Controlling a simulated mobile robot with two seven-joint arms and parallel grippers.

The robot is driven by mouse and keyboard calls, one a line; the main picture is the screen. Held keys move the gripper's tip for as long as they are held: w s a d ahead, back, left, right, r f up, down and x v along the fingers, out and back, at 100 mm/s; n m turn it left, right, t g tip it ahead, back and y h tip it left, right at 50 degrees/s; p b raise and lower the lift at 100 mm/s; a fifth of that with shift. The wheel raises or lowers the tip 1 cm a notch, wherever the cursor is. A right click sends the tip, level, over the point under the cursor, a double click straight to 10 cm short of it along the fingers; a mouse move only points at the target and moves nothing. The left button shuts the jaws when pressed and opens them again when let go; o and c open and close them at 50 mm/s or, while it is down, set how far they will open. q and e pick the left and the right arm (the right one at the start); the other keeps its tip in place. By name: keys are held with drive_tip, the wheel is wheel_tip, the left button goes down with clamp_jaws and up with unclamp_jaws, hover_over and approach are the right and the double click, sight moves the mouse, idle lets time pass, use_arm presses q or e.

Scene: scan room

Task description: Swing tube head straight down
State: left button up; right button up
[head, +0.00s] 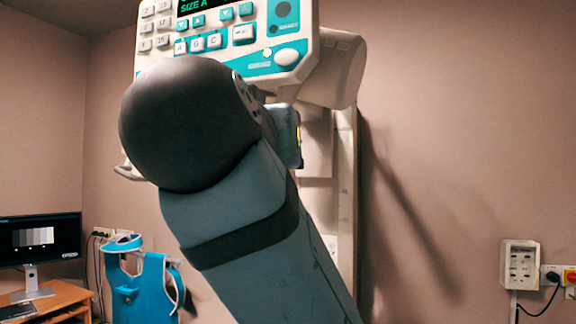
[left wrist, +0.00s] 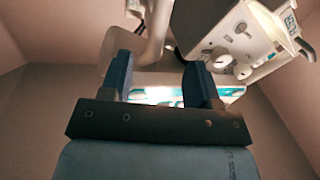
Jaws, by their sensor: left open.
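The tube head (head: 338,72) is at the top of the head view, its pale casing behind a white and teal control panel (head: 268,68) with keys and a "SIZE A" display. The panel's top is cut off. My arm, with a dark round joint, crosses in front and hides the panel's lower part. In the left wrist view my left gripper (left wrist: 158,72) is open, its two blue fingers apart. A lit teal and white strip shows beyond them, with nothing clearly held. Contact cannot be told. My right gripper is not in view.
A pale upright column (head: 345,190) stands behind my arm against the wall. At lower left are a monitor (head: 40,240) on a wooden desk (head: 60,295) and a blue apron (head: 140,290). A socket box (head: 520,267) with a cable is on the right wall.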

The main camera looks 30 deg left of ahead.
use_arm(q)
drive_tip(key=p+x, duration=0.1)
drive_tip(key=x, duration=1.2)
drive_tip(key=shift+w+a+r, duration=0.1)
drive_tip(key=shift+a, duration=0.1)
clamp_jaws()
drive_tip(key=shift+r, duration=0.1)
